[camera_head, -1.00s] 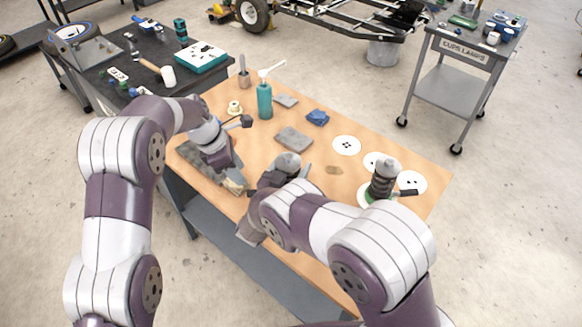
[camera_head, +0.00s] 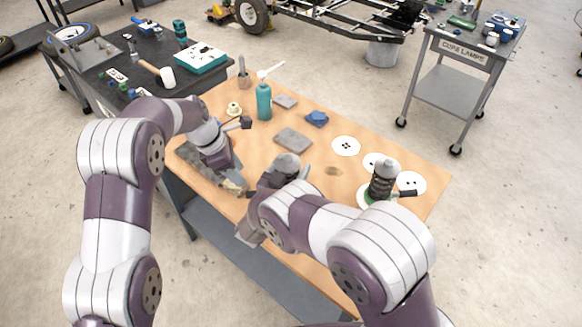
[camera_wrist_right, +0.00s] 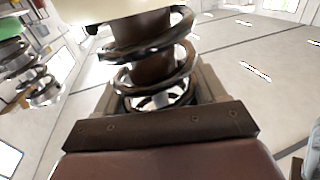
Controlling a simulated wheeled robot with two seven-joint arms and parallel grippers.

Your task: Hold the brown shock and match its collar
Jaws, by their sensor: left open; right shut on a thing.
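The brown shock, a brown body inside a dark coil spring (camera_wrist_right: 150,62), fills the middle of the right wrist view. My right gripper (camera_wrist_right: 160,125) is shut on it. In the head view its grey rounded top (camera_head: 288,162) shows above my right gripper (camera_head: 272,184); the arm hides the rest. A cream part (camera_wrist_right: 105,8) crosses the shock's upper end; I cannot tell whether it is a collar. My left gripper (camera_head: 232,180) is open, low over the bench's left front part. Another shock (camera_head: 383,182) stands at the right, with green at its base.
White discs with black dots (camera_head: 346,146) lie on the wooden bench (camera_head: 410,215). A dark table (camera_head: 130,70) adjoins at the back left.

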